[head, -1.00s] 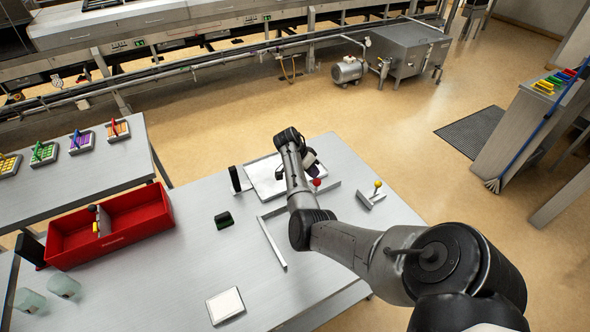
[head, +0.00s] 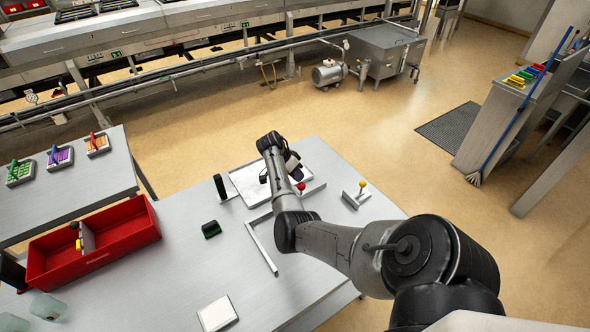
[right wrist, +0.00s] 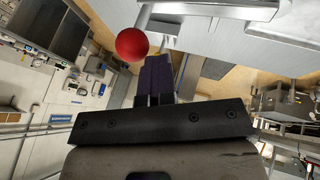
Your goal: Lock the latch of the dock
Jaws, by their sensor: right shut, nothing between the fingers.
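The dock appears to be the metal frame with a pale plate (head: 246,184) on the table; my right arm crosses in front of part of it. A red ball knob (head: 300,186), which seems to belong to the latch, stands at the frame's right side. My right gripper (head: 297,174) is right by this knob. In the right wrist view the shut, dark purple fingers (right wrist: 157,78) hold nothing, and the red knob (right wrist: 131,44) is just left of their tips. I cannot tell whether they touch. My left gripper is out of view.
A bracket with a yellow knob (head: 362,184) stands right of the dock. A metal angle strip (head: 262,245) lies in front. The table's front middle is clear.

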